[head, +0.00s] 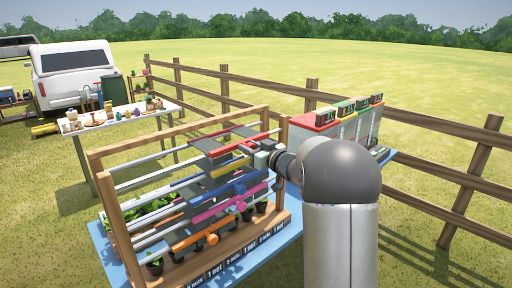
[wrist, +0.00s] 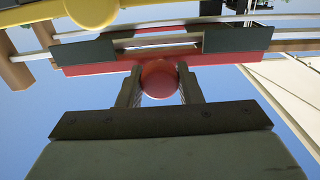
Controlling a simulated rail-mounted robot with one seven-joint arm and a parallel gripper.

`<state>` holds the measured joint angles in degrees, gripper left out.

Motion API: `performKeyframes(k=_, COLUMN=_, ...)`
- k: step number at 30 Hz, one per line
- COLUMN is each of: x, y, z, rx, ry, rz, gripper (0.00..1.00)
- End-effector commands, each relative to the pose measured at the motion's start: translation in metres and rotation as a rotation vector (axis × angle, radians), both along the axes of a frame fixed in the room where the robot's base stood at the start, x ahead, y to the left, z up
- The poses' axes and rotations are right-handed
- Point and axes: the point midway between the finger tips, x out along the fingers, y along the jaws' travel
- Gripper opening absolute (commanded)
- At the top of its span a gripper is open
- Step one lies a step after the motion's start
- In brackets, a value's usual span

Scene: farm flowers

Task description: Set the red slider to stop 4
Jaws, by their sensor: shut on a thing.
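The red slider (head: 239,147) is on an upper rail of the wooden rack, toward its right end in the head view. Its red bar (wrist: 90,67) and round red knob (wrist: 160,79) show in the wrist view. My gripper (wrist: 160,88) has a finger on each side of this knob and is shut on it. In the head view my gripper (head: 264,154) is at the rack's upper right, with its fingertips hard to make out. Stop marks for the red slider cannot be read.
Yellow (head: 236,165), blue (head: 240,187), pink (head: 220,207) and orange (head: 195,238) sliders sit below on the rack. A wooden post (head: 283,133) stands close to my gripper. A box with several coloured tops (head: 317,121) stands behind right. A fence (head: 415,120) runs behind.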

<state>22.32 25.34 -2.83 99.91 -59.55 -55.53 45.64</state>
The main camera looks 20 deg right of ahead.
Motion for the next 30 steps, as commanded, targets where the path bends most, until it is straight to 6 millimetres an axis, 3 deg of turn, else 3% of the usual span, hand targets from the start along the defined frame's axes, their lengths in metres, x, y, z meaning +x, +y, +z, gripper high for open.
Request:
performKeyframes(k=10, x=0.001, y=0.000, z=-0.001, rx=0.000, ry=0.001, rz=0.002, gripper=0.00)
performKeyframes(k=11, x=0.001, y=0.000, z=-0.001, rx=0.000, ry=0.001, rz=0.002, gripper=0.40)
performKeyframes(k=12, x=0.000, y=0.000, z=-0.001, rx=0.000, ry=0.001, rz=0.002, gripper=0.52)
performKeyframes(k=23, x=-0.002, y=-0.001, z=-0.001, rx=0.000, ry=0.000, rz=0.002, gripper=0.53)
performKeyframes(k=30, x=-0.038, y=-0.015, z=-0.002, rx=-0.002, ry=-0.002, rz=-0.001, gripper=0.53)
